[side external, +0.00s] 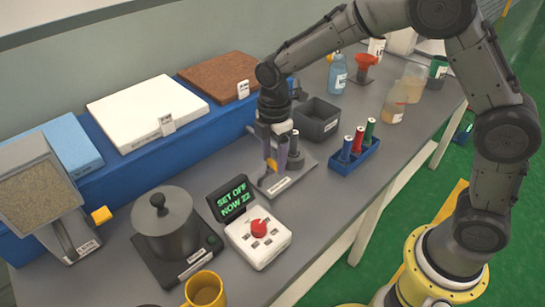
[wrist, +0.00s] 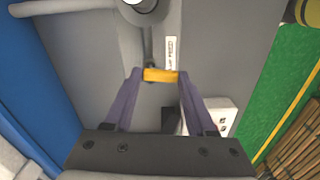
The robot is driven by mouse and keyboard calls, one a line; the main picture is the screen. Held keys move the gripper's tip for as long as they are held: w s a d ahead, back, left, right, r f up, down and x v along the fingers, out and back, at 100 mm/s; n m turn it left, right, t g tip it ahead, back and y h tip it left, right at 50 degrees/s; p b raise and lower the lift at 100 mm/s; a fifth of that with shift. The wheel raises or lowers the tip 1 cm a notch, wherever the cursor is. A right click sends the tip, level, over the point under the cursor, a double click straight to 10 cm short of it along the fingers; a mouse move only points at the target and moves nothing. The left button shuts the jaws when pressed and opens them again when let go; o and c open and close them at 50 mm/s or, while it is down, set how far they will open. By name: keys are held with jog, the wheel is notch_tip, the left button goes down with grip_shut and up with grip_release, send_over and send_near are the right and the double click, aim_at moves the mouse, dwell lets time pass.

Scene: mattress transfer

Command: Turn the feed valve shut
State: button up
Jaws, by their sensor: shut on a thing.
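My gripper (side external: 276,159) is over the labelled grey plate (side external: 300,172) in the middle of the bench. Its purple fingers (wrist: 130,100) are shut on a yellow handle (wrist: 160,75) on a thin grey lever, which also shows at the fingertips in the side view (side external: 271,165). The lever runs toward a grey round post on the plate. A hopper of grain (side external: 42,195) at the left has another yellow handle (side external: 101,215), apart from my gripper. The labels are too small to read, so I cannot tell which one is the feed valve.
A white box with a red knob (side external: 258,229) is in front. A blue rack (side external: 354,157) of tubes and a grey bin (side external: 317,122) stand right of the plate.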

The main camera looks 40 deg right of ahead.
aim_at(275, 162)
jog(key=shift+r+n, duration=0.1)
jog(key=shift+n, duration=0.5)
jog(key=shift+d, duration=0.1)
jog(key=o, duration=1.4)
jog(key=shift+c, duration=0.2)
notch_tip(275, 162, up, 14)
